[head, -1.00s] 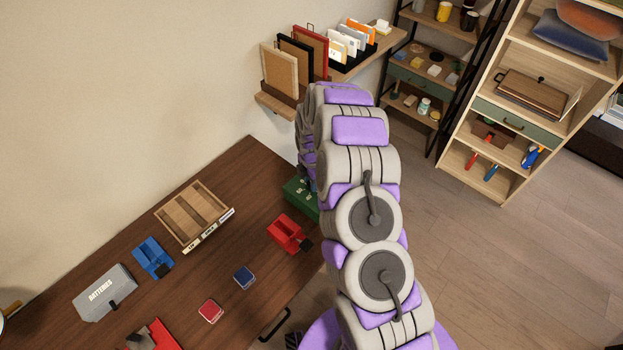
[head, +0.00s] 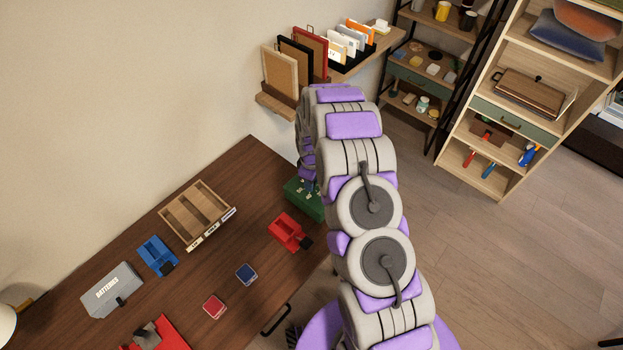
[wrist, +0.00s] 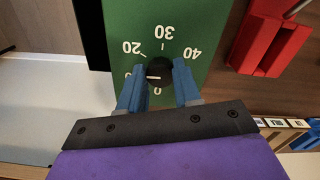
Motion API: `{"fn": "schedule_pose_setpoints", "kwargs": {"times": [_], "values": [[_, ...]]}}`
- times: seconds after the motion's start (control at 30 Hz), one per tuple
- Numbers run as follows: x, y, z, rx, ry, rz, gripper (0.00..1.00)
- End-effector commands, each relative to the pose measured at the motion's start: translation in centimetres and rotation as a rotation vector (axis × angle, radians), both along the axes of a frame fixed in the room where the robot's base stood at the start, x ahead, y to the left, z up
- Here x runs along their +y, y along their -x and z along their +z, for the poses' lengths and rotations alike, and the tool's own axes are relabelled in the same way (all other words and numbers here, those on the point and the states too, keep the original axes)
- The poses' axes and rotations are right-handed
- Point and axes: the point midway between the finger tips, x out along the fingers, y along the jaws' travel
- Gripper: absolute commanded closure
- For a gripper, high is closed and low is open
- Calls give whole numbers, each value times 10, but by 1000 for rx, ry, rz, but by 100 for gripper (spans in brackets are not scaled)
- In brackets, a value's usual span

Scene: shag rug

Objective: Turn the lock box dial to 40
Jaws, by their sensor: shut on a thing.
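The green lock box (head: 303,200) stands on the dark wooden table, partly hidden behind my arm in the head view. In the wrist view, its green face (wrist: 211,19) carries white numbers, with 20, 30 and 40 readable around a round black dial (wrist: 160,68). A 0 shows just below the dial and a partly hidden number sits to its left. The dial's white mark lies about level and reaches toward its left side, away from 40. My gripper (wrist: 160,80) has its blue fingers on either side of the dial, shut on it. The gripper is hidden in the head view.
A red holder (head: 288,232) sits close to the lock box; it also shows in the wrist view (wrist: 270,42). A wooden divided tray (head: 196,215), a blue holder (head: 157,256) and a grey batteries box (head: 112,290) stand on the table. A wall shelf (head: 277,106) is behind.

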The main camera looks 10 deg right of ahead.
Motion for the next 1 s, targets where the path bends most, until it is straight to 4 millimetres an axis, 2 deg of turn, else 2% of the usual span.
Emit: {"fn": "schedule_pose_setpoints", "kwargs": {"times": [1.0], "values": [[2, -2, 2, -9, -4, -964, 98]]}}
